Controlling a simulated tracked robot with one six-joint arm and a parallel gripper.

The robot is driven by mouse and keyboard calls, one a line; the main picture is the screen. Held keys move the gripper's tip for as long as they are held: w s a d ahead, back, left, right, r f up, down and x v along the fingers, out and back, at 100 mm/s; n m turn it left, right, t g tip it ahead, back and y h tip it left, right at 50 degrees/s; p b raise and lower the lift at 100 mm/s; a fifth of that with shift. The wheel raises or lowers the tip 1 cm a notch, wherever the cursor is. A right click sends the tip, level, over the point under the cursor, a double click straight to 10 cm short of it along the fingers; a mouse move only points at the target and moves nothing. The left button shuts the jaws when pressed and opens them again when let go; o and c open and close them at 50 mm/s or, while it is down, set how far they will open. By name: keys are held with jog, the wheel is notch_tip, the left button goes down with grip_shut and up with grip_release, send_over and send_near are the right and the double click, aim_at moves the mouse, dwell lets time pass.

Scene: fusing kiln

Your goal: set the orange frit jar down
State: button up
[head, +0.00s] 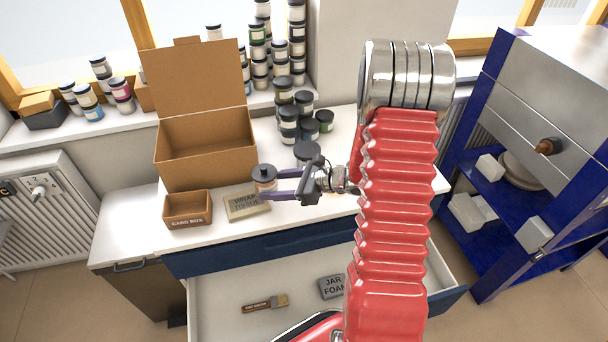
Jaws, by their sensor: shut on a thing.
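The orange frit jar (264,183) has a dark lid and a pale label with some orange showing. It is upright between the purple fingers of my gripper (268,186), which is shut on it. My gripper reaches in from the right, over the white worktop (130,228). The jar shows just above the wrap tissue pack (242,208) in the picture. I cannot tell whether its base touches anything.
An open cardboard box (208,150) stands behind, with a small card box (187,209) in front. Several jars (290,115) stand stacked at the back. An open drawer (215,300) holds a brush (265,304) and jar foam (332,287). A blue kiln (520,70) stands right.

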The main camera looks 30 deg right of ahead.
jog(key=a, duration=0.3)
jog(key=a+f+n+g+y, duration=0.1)
jog(key=a, duration=0.3)
jog(key=a+f+n, duration=0.1)
jog(key=a, duration=0.2)
jog(key=shift+w+a+g+y, duration=0.15)
jog(key=shift+a+g+y, duration=0.15)
jog(key=shift+a+g, duration=0.1)
jog(key=shift+d, duration=0.1)
